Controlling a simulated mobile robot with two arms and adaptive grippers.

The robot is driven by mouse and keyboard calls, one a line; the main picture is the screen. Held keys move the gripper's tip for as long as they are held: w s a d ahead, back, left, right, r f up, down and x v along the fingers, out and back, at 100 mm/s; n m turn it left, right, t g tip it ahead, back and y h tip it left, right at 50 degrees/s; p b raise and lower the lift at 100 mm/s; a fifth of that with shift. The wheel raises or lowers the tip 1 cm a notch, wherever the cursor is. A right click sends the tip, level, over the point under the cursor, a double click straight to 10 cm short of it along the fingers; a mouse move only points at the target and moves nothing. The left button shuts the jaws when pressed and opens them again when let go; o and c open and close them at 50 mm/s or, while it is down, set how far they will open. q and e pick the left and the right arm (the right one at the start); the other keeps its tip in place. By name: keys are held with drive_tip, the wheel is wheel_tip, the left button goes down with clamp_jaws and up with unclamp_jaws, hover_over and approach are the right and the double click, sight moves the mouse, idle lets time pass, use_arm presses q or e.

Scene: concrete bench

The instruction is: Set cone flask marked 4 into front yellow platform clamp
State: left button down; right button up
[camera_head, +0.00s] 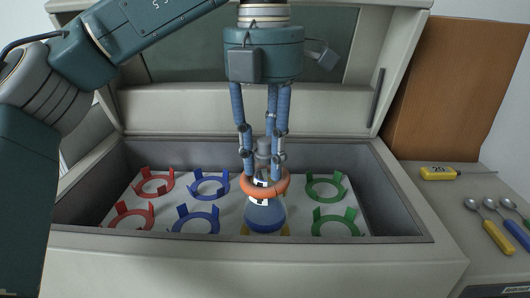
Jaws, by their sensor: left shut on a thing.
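A cone flask (266,217) with blue liquid stands upright in the middle of the open box, with an orange ring (279,190) around its upper part. A white label shows on it, but I cannot read its number. My left gripper (263,156) comes down from above, shut on the flask's neck. Small parts of the front yellow clamp (286,231) show at both sides of the flask's base. The flask hides the rest of it, and I cannot tell whether the base rests on the platform. My right gripper is not in view.
Red (133,211), blue (197,217) and green (334,219) clamps on the white platform are empty. The box's grey front wall (240,241) and raised lid (330,108) border the space. At right are a yellow-handled tool (437,173), spoons (497,236) and a brown board (455,90).

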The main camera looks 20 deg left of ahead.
use_arm(q)
drive_tip(key=shift+f, duration=0.15)
idle(0.4)
drive_tip(key=shift+f+b, duration=0.7)
drive_tip(key=shift+f, duration=0.05)
drive_tip(key=shift+f+b, duration=0.3)
drive_tip(key=shift+f, duration=0.15)
idle(0.6)
drive_tip(key=c, duration=0.8)
unclamp_jaws()
drive_tip(key=shift+f, duration=0.1)
drive_tip(key=shift+o, duration=0.2)
